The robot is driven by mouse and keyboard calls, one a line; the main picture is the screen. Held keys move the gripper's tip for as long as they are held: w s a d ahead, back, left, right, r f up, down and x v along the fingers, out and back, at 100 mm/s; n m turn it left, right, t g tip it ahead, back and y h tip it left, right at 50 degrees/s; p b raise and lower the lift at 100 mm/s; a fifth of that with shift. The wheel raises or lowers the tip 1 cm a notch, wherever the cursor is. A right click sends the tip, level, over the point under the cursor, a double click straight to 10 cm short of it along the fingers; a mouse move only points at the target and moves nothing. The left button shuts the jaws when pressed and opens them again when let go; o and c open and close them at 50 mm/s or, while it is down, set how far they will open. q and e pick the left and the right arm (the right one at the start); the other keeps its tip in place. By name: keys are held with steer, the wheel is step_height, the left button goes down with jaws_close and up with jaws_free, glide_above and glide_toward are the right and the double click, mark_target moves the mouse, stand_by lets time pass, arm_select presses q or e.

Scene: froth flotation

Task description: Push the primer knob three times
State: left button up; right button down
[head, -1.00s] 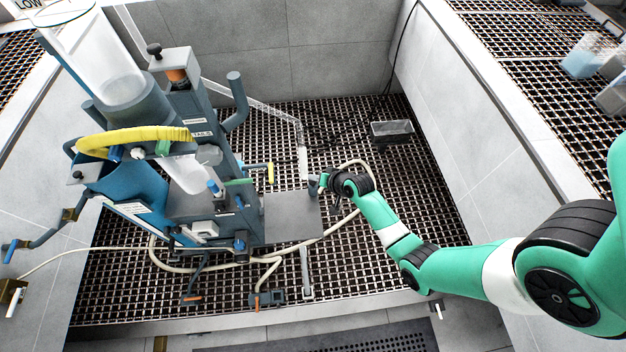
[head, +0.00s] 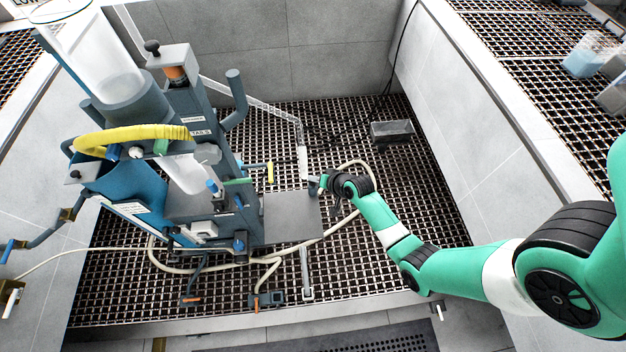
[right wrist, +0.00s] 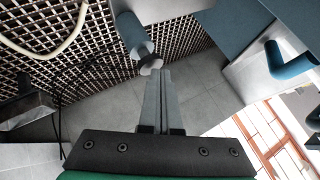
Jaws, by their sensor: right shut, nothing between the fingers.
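The primer knob (right wrist: 150,64) appears to be the small round grey cap on the end of a blue-grey cylinder (right wrist: 133,32) in the right wrist view. My right gripper (right wrist: 156,76) is shut and empty. Its fingertips are right at the knob; I cannot tell whether they touch it. In the head view my right gripper (head: 324,184) is beside the right side of the flotation machine (head: 190,130), and the knob is too small to make out clearly. My left gripper is not in view.
A flat grey plate (head: 292,217) lies at the machine's foot, and a cream hose (head: 210,263) loops around its base. A grey box (head: 391,131) sits on the black grating (head: 400,240). Concrete walls (head: 510,120) enclose the pit.

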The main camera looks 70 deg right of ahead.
steer(key=shift+f+b, duration=0.45)
steer(key=shift+f, duration=0.15)
stand_by(0.4)
steer(key=shift+r+p, duration=1.5)
steer(key=shift+p, duration=0.05)
step_height(320, 180, up, 5)
steer(key=p, duration=0.5)
steer(key=shift+r, duration=0.1)
stand_by(0.4)
